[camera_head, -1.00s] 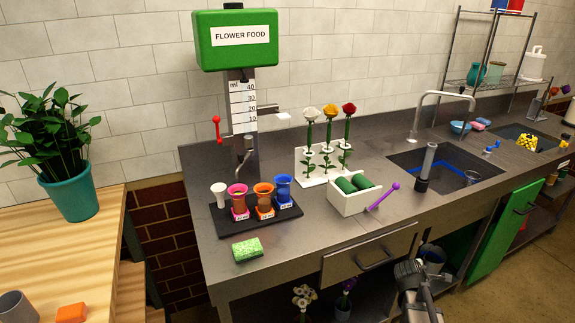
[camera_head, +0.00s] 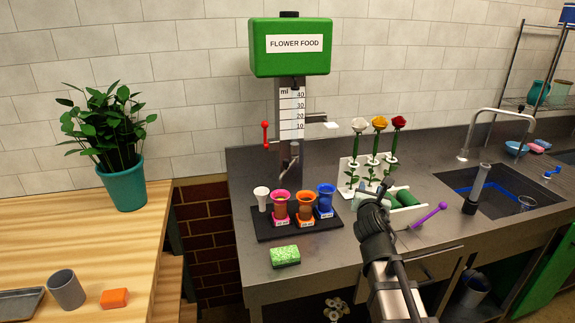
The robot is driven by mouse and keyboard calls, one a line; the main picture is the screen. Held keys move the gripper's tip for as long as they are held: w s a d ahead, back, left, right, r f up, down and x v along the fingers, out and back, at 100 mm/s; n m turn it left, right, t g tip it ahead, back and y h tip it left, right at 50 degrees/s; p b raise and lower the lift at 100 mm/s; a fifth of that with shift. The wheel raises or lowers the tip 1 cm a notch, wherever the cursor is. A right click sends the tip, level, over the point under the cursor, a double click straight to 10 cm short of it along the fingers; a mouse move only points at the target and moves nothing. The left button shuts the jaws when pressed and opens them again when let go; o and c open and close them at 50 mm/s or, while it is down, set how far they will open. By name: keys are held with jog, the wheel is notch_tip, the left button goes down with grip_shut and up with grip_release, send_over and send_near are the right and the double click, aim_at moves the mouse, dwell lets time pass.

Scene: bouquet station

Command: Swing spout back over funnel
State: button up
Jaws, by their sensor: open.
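The metal spout (camera_head: 290,160) hangs below the scale of the green flower food dispenser (camera_head: 290,47). Its tip points down and slightly left, above or behind the pink vase (camera_head: 280,208); the exact depth is hard to tell. The small white funnel-shaped cup (camera_head: 262,195) stands at the left end of the black tray (camera_head: 262,228), left of the spout tip. My gripper (camera_head: 374,195) is open, right of the tray and in front of the white flower rack, apart from the spout.
Orange (camera_head: 305,211) and blue (camera_head: 325,199) vases share the tray. A red lever (camera_head: 265,134) is left of the scale. The flower rack (camera_head: 347,176) holds three roses. A green sponge (camera_head: 285,256) lies in front. A purple-handled tool (camera_head: 430,215) and the sink are right.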

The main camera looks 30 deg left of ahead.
aim_at(287, 165)
jog(key=s+a+r+n+g+y, duration=0.1)
jog(key=s+a+r+n+y, duration=0.15)
jog(key=s+a, duration=0.55)
jog(key=s+a+r+n+g+y, duration=0.1)
jog(key=s+a+n+y, duration=0.3)
jog(key=s+a, duration=0.45)
jog(key=shift+m, duration=0.25)
jog(key=x, duration=1.6)
jog(key=shift+w+d+r, duration=0.2)
jog(key=shift+d, duration=0.05)
jog(key=shift+c, duration=0.3)
grip_shut()
